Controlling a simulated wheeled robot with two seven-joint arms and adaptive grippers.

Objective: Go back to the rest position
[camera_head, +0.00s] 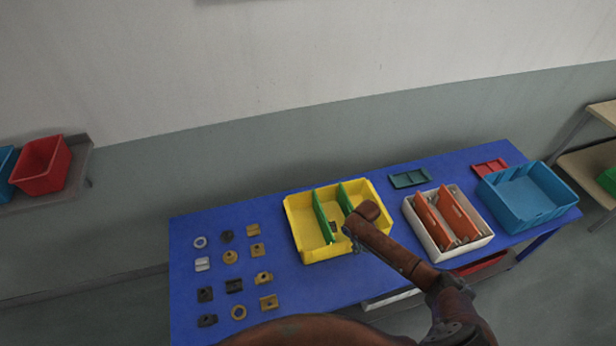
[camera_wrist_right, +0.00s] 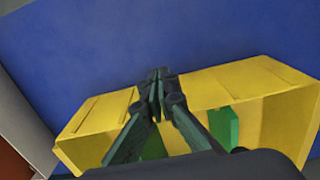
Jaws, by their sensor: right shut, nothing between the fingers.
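My right arm reaches in from the bottom right of the head view. Its gripper shows best in the right wrist view (camera_wrist_right: 158,82), where the dark fingers are together with nothing between them. The gripper is above the yellow bin (camera_head: 298,224), over its right part in the head view. The yellow bin also fills the lower part of the right wrist view (camera_wrist_right: 245,84). It has green dividers (camera_head: 323,218). My wrist hides part of the bin's right side. My left gripper is not in view.
The blue table (camera_head: 205,228) holds several small metal and brass parts at the left. A white bin (camera_head: 441,251) with orange dividers and a blue crate (camera_head: 524,197) stand at the right. Green (camera_head: 408,178) and red (camera_head: 489,167) trays lie at the back.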

